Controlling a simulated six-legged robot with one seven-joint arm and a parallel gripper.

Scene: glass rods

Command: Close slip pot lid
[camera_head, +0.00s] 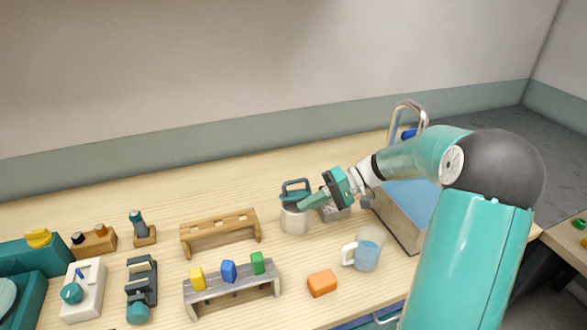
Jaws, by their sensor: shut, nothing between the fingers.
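The slip pot (294,221) is a pale round pot standing on the wooden bench, right of centre. Its teal lid (296,197) with a dark handle loop sits at the top of the pot. I cannot tell from this view whether the lid lies fully flat or is tilted. My gripper (304,205) is shut and empty, its teal fingers at the pot's right front edge, close to the lid. Whether the fingers touch the lid or the pot is unclear. The fingers hide part of the pot's rim.
A clear jug (368,252) and an orange block (322,283) stand in front of the pot. A wooden rack (219,233) and a grey rack (232,295) with coloured pieces stand left. A sink (405,220) with a tap lies right. Bare bench lies behind the pot.

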